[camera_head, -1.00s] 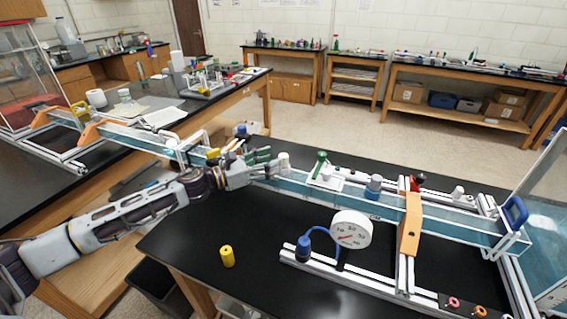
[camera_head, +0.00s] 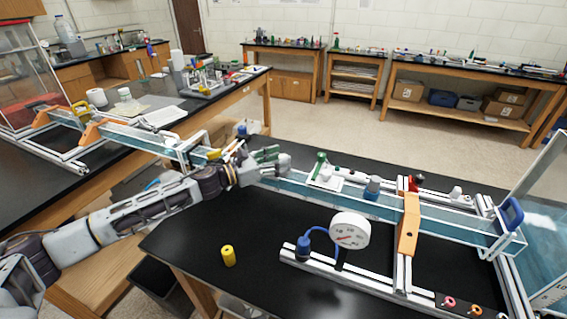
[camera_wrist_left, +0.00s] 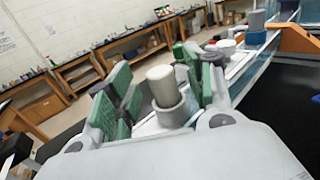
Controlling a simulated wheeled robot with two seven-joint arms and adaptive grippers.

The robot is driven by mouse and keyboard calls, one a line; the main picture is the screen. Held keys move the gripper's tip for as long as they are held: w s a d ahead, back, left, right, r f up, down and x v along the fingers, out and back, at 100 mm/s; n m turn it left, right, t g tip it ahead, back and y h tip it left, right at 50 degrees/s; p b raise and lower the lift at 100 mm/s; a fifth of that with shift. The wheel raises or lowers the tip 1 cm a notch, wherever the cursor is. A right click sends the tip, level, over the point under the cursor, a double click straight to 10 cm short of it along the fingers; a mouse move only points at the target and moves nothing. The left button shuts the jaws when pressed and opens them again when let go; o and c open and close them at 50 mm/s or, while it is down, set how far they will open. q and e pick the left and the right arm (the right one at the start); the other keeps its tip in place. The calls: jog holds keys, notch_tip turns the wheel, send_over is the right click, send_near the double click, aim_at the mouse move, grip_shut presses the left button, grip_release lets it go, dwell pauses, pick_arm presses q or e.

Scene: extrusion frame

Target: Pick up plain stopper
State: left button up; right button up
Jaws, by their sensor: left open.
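The plain stopper (camera_wrist_left: 162,86) appears to be the pale cylinder on a grey round base, upright between my left gripper's fingers in the left wrist view. My left gripper (camera_head: 268,158) is open, with its green pads on either side of the stopper and gaps visible. In the head view the stopper (camera_head: 284,161) is just beyond the fingertips and partly hidden by them, at the left end of the clear channel (camera_head: 335,196). My right gripper is not in view.
A white tray with a green-topped item (camera_head: 321,160) stands right of the gripper. Further right are a grey-blue cylinder (camera_head: 373,187) and an orange bracket (camera_head: 409,225).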

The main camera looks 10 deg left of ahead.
pick_arm(q)
jog(key=shift+x, duration=0.8)
jog(key=shift+w+d, duration=0.25)
jog(key=shift+d, duration=0.05)
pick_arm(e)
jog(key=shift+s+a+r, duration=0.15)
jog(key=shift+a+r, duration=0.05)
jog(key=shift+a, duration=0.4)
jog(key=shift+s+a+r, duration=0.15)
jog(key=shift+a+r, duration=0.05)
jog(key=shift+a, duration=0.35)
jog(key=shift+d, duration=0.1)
pick_arm(q)
jog(key=c, duration=1)
jog(key=shift+c, duration=0.2)
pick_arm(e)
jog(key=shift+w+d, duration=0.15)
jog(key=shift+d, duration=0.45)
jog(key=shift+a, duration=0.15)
